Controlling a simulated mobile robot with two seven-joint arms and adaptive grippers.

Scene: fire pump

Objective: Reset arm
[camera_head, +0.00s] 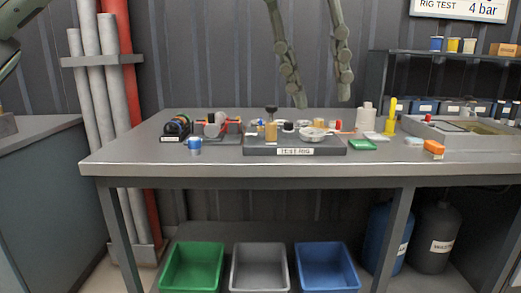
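Part of my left arm and gripper (9,58) shows at the upper left edge, cut off by the frame. It is raised and well apart from the bench, and its fingers cannot be made out.
A grey tray (470,143) is at right. Green (192,268), grey (259,269) and blue (326,269) bins stand below.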

